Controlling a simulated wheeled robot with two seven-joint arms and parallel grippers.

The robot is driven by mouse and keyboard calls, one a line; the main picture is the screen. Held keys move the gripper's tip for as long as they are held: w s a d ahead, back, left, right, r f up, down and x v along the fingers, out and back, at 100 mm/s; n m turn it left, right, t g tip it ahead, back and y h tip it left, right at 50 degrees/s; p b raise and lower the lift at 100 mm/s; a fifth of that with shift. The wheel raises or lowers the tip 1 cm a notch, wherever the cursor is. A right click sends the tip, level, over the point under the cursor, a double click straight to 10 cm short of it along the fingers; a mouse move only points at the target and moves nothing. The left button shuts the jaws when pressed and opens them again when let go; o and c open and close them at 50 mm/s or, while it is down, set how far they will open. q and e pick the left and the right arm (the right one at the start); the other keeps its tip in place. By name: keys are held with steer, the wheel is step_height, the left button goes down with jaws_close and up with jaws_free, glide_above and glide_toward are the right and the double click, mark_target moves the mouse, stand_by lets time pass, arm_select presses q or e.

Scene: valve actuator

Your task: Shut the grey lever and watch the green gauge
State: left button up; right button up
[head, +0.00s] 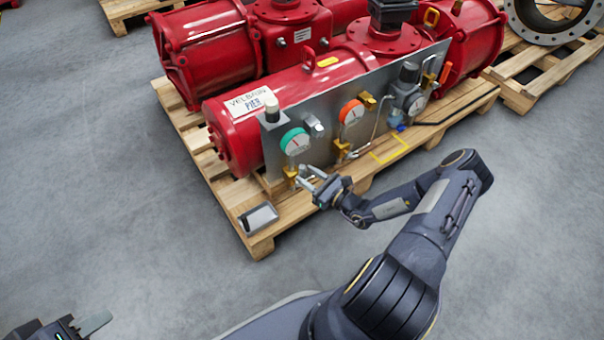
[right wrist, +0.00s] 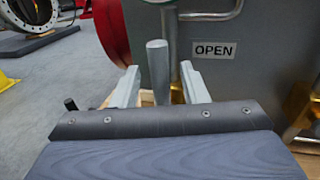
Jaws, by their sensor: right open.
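The green gauge (head: 295,142), with a white dial, is mounted on the grey panel (head: 325,133) in front of a red cylinder. My right gripper (head: 309,178) is just below it, near a brass fitting (head: 290,174). In the right wrist view the grey lever (right wrist: 157,70) stands upright between the fingers of the open right gripper (right wrist: 162,84), with gaps on both sides. The lever is hard to make out in the head view. My left gripper (head: 92,324) is at the bottom left corner, partly cut off, far from the panel.
An "OPEN" label (right wrist: 214,50) is on the panel right of the lever. An orange gauge (head: 351,112) and further fittings line the panel. A small grey tray (head: 258,218) lies on the wooden pallet (head: 222,188). The floor at left is clear.

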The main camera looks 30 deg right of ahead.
steer(key=shift+x, duration=1.5)
jaws_close()
